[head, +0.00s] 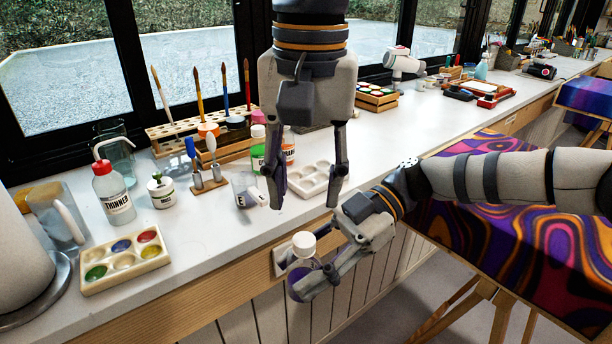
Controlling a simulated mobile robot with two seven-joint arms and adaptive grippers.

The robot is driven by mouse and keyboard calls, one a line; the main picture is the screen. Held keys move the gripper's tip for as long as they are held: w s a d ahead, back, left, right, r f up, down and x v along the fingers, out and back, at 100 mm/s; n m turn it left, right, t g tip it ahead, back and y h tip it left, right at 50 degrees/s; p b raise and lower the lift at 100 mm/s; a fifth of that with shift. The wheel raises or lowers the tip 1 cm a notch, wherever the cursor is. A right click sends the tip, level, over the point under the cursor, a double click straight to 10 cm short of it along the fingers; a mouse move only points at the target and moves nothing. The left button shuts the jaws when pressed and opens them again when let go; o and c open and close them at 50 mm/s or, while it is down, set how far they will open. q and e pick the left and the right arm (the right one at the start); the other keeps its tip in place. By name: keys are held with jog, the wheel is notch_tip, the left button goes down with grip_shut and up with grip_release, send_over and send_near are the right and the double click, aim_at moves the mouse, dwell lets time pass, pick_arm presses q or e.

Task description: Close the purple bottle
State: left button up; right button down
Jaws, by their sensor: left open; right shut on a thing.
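The purple bottle (301,275) is a small clear bottle with purple contents, upright in front of the counter's front edge. A white cap (303,243) sits at its top; I cannot tell whether it is screwed tight. My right gripper (292,275) comes in from the right and is shut on the bottle's body, hiding part of it. My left gripper (306,200) points down from above, open and empty. Its fingers are spread above the cap and apart from it.
The white counter (210,235) holds a paint palette (125,262), a thinner bottle (112,193), a clear cup (245,189) and a white palette (312,180) behind my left gripper. A colourful canvas (480,245) on an easel stands at right.

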aim_at(304, 239)
pick_arm(q)
notch_tip(304, 239, down, 8)
jog(key=shift+w+a+r, duration=0.1)
jog(key=shift+w+r, duration=0.05)
dwell(0.3)
grip_shut()
jog(key=m, duration=0.7)
jog(key=shift+m, duration=0.3)
jog(key=m, duration=0.4)
jog(key=shift+o, duration=0.7)
grip_release()
